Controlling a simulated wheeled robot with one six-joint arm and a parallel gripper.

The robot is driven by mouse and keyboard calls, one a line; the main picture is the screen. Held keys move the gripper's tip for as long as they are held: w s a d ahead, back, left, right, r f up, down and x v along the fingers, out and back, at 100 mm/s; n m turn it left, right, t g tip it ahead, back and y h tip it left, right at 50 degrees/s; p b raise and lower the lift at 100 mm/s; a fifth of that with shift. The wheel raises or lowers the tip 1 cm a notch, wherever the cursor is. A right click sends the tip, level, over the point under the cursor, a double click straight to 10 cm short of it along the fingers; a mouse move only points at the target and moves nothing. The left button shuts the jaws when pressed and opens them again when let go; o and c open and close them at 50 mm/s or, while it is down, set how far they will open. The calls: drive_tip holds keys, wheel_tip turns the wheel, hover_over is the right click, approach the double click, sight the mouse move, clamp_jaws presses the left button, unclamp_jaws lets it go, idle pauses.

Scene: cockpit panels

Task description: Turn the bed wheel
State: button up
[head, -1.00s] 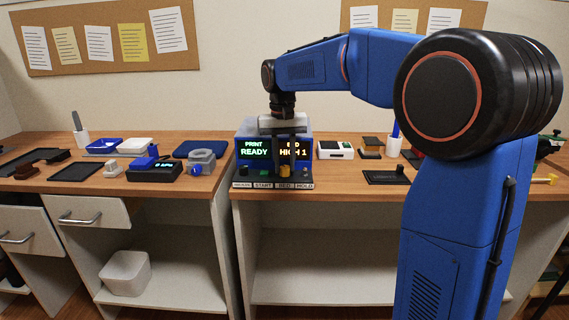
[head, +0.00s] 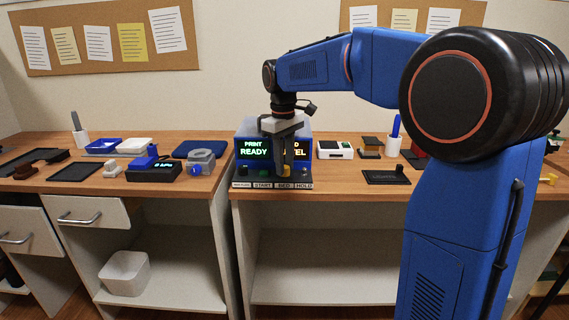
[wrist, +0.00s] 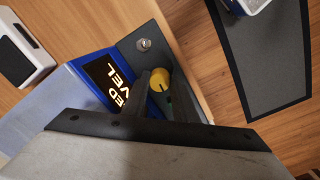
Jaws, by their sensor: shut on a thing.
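The bed wheel is a yellow knob (wrist: 158,77) with a dark mark, on the dark front ledge of the blue printer panel (head: 252,134). In the head view my gripper (head: 286,168) points down over the ledge above the BED label and mostly hides the knob. In the wrist view its two dark fingers (wrist: 159,90) are closed around the knob, one on each side. The left display (head: 254,149) reads PRINT READY. The bed display (wrist: 112,82) reads BED and a word ending in VEL, partly hidden.
A silver key-like switch (wrist: 143,44) stands on the ledge beside the knob. A green button (head: 264,174) is to the left. A white device (head: 334,150) and a black tray (head: 385,177) lie to the right on the wooden bench.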

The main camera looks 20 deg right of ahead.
drive_tip(key=shift+n, duration=0.5)
drive_tip(key=o, duration=0.8)
drive_tip(key=shift+c, duration=0.2)
wheel_tip(320, 180, up, 17)
drive_tip(key=shift+s+a+r, duration=0.2)
drive_tip(key=s+d+f+m+t, duration=0.1)
drive_tip(key=s+d+f+m, duration=0.1)
drive_tip(key=s+f, duration=0.5)
drive_tip(key=s+d+f+m+t, duration=0.1)
drive_tip(key=s+d+f+m, duration=0.15)
drive_tip(key=s, duration=0.85)
drive_tip(key=s+d+f+m+t, duration=0.2)
drive_tip(key=s+f+m, duration=0.1)
drive_tip(key=s+f, duration=1.3)
wheel_tip(320, 180, down, 3)
drive_tip(key=shift+s+d+f+t, duration=0.1)
drive_tip(key=shift+s+d+t, duration=0.05)
drive_tip(key=shift+d+t, duration=0.15)
